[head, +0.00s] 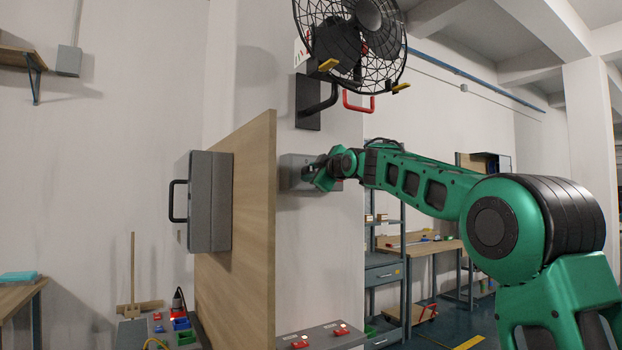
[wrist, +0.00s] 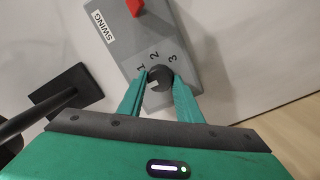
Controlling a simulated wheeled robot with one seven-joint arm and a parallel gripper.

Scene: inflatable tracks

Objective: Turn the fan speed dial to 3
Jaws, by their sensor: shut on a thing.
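The fan speed dial (wrist: 160,75) is a round black knob on a grey control box (wrist: 165,30) with the numbers 1, 2 and 3 printed in an arc above it. A pale mark shows at the knob's lower left, off the numbers; I cannot tell which setting it stands for. My gripper (wrist: 160,82) has its two green fingers on either side of the knob, shut on it. In the head view the grey box (head: 290,171) is on the wall, with my gripper (head: 318,174) at its right side; the dial is hidden there.
A red switch (wrist: 137,6) sits beside a SWING label on the box. The black caged fan (head: 345,35) hangs above on a wall bracket (head: 308,100). A wooden panel (head: 255,220) with a grey handled box (head: 210,200) stands left of the control box.

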